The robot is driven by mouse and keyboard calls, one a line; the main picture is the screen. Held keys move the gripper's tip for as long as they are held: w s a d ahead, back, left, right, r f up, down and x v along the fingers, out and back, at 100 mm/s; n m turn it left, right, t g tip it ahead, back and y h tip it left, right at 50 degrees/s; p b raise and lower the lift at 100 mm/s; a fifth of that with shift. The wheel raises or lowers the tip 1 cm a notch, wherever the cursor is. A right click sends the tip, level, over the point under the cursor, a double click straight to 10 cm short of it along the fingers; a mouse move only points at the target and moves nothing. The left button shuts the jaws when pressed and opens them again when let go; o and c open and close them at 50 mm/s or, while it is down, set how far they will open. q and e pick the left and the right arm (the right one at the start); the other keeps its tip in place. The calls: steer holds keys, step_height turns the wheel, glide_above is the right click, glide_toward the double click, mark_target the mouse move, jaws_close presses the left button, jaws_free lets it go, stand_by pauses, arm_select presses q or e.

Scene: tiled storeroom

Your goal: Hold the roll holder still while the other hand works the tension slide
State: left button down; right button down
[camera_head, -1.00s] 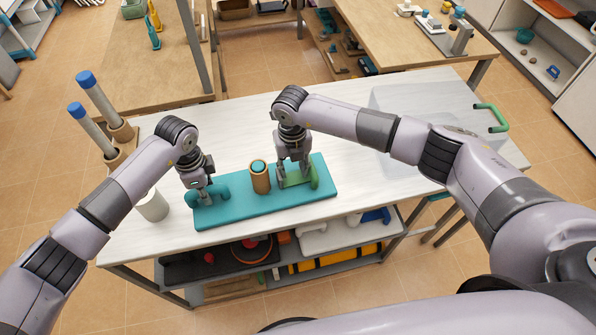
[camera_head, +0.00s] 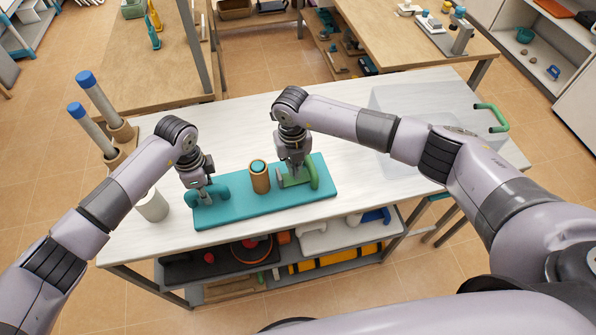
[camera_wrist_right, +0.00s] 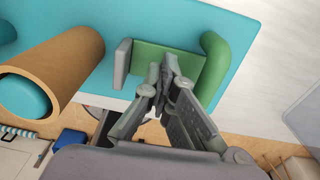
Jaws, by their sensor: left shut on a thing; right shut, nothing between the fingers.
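The roll holder has a teal base (camera_head: 238,207) lying flat on the white table. A brown roll (camera_head: 260,182) stands on it around a teal core; it also shows in the right wrist view (camera_wrist_right: 62,68). The green tension slide (camera_head: 313,172) is at the base's right end, with a raised green handle and a flat part ending in a grey plate (camera_wrist_right: 122,62). My left gripper (camera_head: 205,201) is shut on the teal handle (camera_head: 221,190) at the base's left end. My right gripper (camera_wrist_right: 166,68) is shut and empty, its fingertips over the slide's flat part, apart from the handle.
A white cylinder (camera_head: 152,206) stands left of the base. Two blue-capped rolls (camera_head: 97,92) stand at the table's left edge. A transparent box-like shape and a green handle (camera_head: 492,117) are at the right. A shelf below holds several items.

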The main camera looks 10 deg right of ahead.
mark_target(312, 163)
steer(key=shift+d, duration=1.15)
steer(key=shift+w+d, duration=0.1)
steer(key=shift+d, duration=1.05)
arm_select(q)
steer(key=shift+a, duration=0.1)
arm_select(e)
steer(key=shift+d, duration=0.2)
steer(key=c, duration=1.9)
jaws_free()
